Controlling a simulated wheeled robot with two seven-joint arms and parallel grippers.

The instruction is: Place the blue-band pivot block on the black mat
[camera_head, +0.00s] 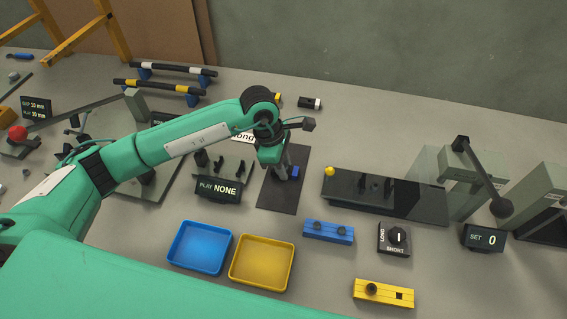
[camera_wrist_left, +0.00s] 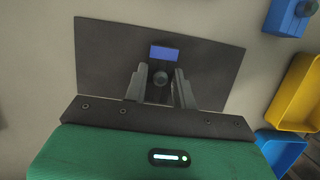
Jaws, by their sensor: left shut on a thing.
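The black mat (camera_head: 279,197) lies on the table right of the PLAY NONE sign. My left gripper (camera_head: 283,172) points down over the mat and is shut on the blue-band pivot block (camera_head: 295,171). In the left wrist view the block's blue band (camera_wrist_left: 165,53) and a dark round knob show between the fingers (camera_wrist_left: 161,74). The mat (camera_wrist_left: 105,50) spreads around the block on all sides visible there. The fingers hide part of the block, and I cannot tell whether its underside touches the mat. My right gripper is not in view.
The PLAY NONE sign (camera_head: 219,189) stands left of the mat. A blue tray (camera_head: 172,255) and a yellow tray (camera_head: 236,277) sit in front.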

